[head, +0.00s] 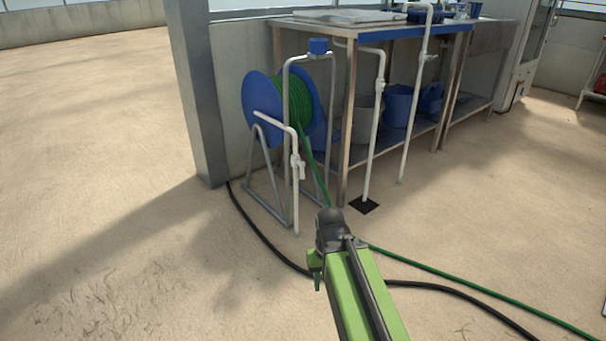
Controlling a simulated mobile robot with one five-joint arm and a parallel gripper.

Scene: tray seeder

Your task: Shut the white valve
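A white valve (299,166) sits on a thin white standpipe (296,205) in front of the hose reel. Its small handle seems to hang down along the pipe, but it is too small to be sure. Similar pale valves sit on a second pipe (380,86) and a third pipe (424,58) farther right. My green arm reaches in from the bottom. My gripper (317,274) seems to be the small green part with a dark tip at the arm's far end, pointing down. It appears below and right of the nearest valve, apart from it. Its fingers cannot be made out.
A blue reel (258,105) with green hose stands behind the nearest pipe. A metal bench (352,120) with blue buckets (397,105) is behind the pipes. A grey post (194,90) stands left. A black hose (262,245) and green hose (470,284) cross the floor. Left floor is open.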

